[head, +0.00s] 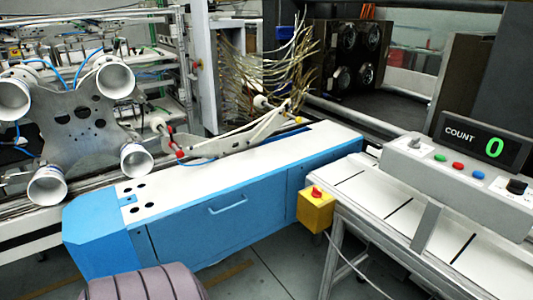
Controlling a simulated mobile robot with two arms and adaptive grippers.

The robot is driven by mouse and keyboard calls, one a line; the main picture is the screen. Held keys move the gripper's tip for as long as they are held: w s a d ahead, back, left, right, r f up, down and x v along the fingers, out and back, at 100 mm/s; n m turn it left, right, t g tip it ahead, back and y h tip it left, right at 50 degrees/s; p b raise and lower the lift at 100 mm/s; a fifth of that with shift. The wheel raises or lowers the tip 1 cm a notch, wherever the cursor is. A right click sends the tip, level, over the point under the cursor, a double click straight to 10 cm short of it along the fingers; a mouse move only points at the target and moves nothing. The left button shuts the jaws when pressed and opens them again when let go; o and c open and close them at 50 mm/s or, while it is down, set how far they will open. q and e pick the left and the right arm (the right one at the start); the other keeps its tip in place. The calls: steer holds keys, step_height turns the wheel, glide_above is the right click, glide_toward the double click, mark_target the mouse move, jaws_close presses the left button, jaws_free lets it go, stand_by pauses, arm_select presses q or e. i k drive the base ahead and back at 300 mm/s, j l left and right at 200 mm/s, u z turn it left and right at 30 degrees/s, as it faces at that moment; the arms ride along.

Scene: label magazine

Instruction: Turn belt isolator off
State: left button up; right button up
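A yellow box (315,215) with a red knob (317,192) on top is fixed at the near left corner of the white belt table (376,207). It looks like an isolator or stop switch; no label on it is readable, and I cannot tell the knob's position. A grey control panel (440,178) on the belt table has a small lever, green, red and blue buttons, and a black rotary knob (516,186) at its right end. Neither of my grippers is in view.
A counter display (485,143) reads COUNT 0. A blue and white cabinet (225,213) stands left of the belt table. A metal plate with white cups (85,112) is at left. A mauve ribbed object (145,284) is at the bottom. Bare floor (270,265) shows between.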

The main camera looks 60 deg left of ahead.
mark_target(315, 193)
steer(key=u, duration=1.4)
